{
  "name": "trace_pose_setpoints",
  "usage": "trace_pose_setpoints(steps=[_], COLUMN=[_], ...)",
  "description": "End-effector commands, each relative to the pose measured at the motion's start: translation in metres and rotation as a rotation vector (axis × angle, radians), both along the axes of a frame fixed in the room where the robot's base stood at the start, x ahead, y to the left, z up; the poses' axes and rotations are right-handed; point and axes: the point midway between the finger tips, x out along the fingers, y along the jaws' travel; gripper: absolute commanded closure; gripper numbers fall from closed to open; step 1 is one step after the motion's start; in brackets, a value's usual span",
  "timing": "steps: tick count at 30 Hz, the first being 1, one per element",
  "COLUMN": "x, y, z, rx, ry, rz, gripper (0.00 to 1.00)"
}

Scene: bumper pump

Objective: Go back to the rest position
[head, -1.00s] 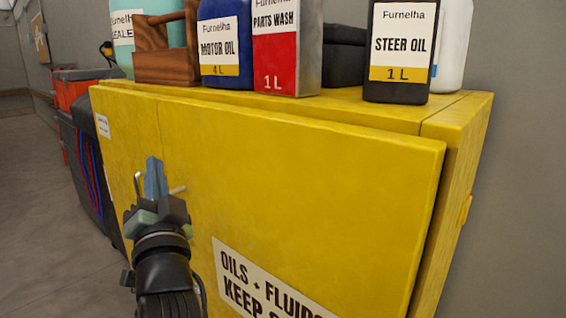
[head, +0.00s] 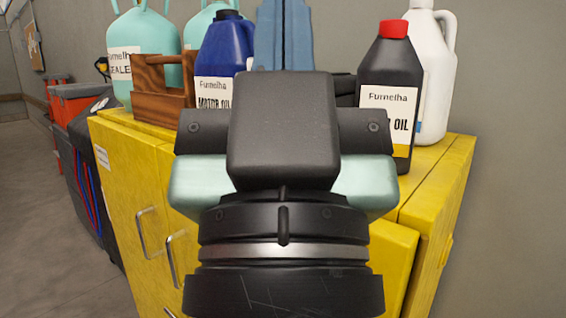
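My gripper (head: 284,35) is large in the middle of the head view, seen from behind, with its black wrist below. Its blue fingers point up and show side by side with no gap between them; their tips are cut off by the top edge. I see nothing held. It is in front of the yellow cabinet (head: 125,170) and hides much of its doors and top. Two metal door handles (head: 148,236) show to the left, clear of the gripper.
On the cabinet stand teal bottles (head: 145,45), a wooden carrier (head: 150,95), a blue motor oil bottle (head: 222,60), a black oil bottle (head: 390,85) and a white jug (head: 435,70). Red and black equipment (head: 85,110) stands left. Floor (head: 40,220) is clear at far left.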

Motion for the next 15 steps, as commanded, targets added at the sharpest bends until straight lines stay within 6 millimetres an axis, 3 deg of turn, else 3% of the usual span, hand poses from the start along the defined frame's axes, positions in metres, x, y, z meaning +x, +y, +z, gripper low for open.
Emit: trace_pose_setpoints(steps=[1,15], x=[0.0,0.0], y=[0.0,0.001], z=[0.033,0.169], rx=[0.0,0.001], ry=[0.0,0.0], rz=[0.001,0.004], gripper=[1.0,1.0])
